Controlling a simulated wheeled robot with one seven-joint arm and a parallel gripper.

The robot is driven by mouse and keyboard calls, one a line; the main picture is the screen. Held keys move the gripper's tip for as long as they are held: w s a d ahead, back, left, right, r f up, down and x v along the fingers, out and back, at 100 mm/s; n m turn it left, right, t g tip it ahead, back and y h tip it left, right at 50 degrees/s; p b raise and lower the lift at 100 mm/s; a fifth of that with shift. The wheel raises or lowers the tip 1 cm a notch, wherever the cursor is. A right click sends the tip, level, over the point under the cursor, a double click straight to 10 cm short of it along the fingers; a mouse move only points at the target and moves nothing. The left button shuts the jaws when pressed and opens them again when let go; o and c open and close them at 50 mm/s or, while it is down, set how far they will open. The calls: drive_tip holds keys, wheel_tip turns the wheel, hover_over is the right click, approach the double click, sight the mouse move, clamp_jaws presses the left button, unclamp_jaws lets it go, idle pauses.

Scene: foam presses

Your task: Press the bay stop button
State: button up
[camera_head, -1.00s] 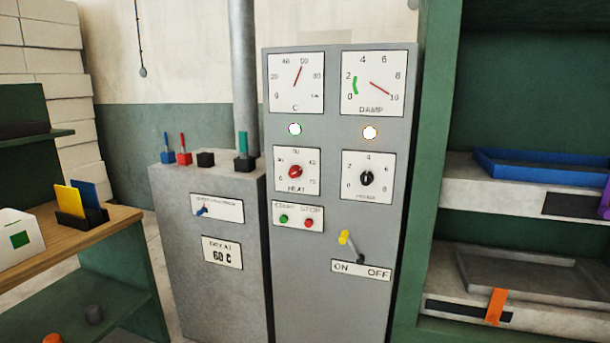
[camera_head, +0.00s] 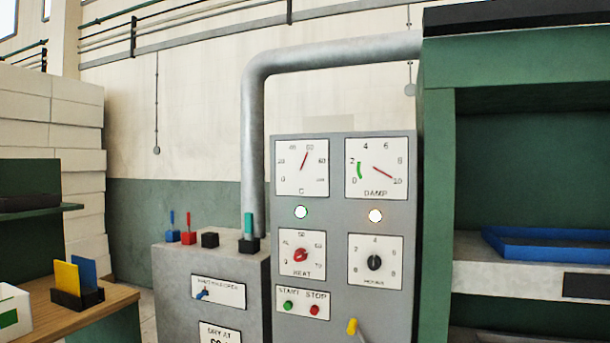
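The red stop button (camera_head: 314,310) sits under the word STOP on a white plate, low on the grey control cabinet (camera_head: 340,270). The green start button (camera_head: 288,306) is to its left on the same plate. Above the plate is the red HEAT knob (camera_head: 300,255), and a black knob (camera_head: 374,263) is to the right of it. A yellow-tipped lever (camera_head: 352,327) shows at the bottom edge, its lower part cut off. My gripper is not in view.
A lower grey box (camera_head: 210,270) with several small coloured handles stands to the left. A wooden bench (camera_head: 100,310) is at the lower left. A green rack (camera_head: 437,230) with a blue tray (camera_head: 550,252) stands on the right. A thick pipe (camera_head: 253,140) rises behind.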

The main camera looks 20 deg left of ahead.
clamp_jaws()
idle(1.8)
